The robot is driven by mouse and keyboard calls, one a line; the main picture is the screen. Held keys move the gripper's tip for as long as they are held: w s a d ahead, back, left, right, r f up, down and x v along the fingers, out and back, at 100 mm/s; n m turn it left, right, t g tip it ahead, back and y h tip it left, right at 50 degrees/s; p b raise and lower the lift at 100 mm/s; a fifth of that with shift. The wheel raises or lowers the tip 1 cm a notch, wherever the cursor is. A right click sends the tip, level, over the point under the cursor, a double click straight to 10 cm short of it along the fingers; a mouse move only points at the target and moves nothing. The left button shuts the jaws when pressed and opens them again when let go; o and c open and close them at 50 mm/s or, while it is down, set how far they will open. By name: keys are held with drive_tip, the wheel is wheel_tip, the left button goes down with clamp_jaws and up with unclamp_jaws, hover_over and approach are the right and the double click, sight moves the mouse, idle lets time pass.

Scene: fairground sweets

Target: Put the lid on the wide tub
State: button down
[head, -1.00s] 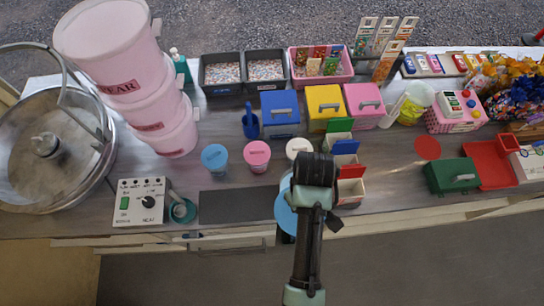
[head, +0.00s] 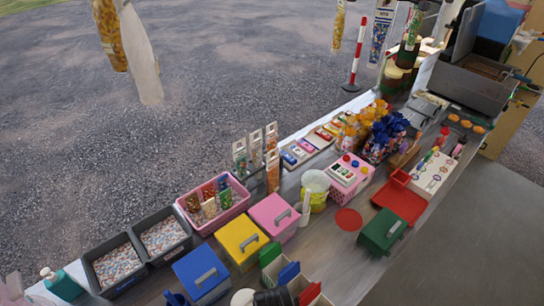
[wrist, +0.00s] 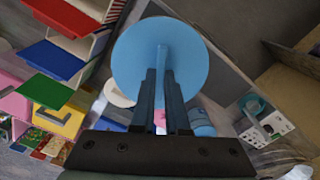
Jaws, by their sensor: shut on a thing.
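My gripper (wrist: 160,74) is shut on the upright rib of a light blue round lid (wrist: 135,45) in the wrist view. The lid is held out beyond the fingertips, clear of the counter. The head view does not show the lid; only a dark part of my arm shows at its bottom edge. A round yellow-green tub (head: 318,204) with a pale whitish top stands on the counter in the head view, apart from my gripper. I cannot tell for sure whether it is the wide tub.
Yellow (head: 240,238), pink (head: 271,214) and blue (head: 201,270) handled boxes stand left of the tub. A pink box with buttons (head: 350,180) stands right. A flat red disc (head: 348,220) lies in front, with bare counter around it. A green box (head: 382,232) is further right.

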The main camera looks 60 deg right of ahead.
wheel_tip(320, 180, down, 4)
drive_tip(key=b, duration=0.3)
drive_tip(key=shift+r, duration=0.2)
drive_tip(key=shift+f+b, duration=0.45)
drive_tip(key=shift+f, duration=0.3)
drive_tip(key=shift+p, duration=0.6)
idle(0.4)
drive_tip(key=shift+f+p, duration=0.2)
drive_tip(key=shift+p, duration=0.15)
idle(1.4)
drive_tip(key=shift+c, duration=1.8)
unclamp_jaws()
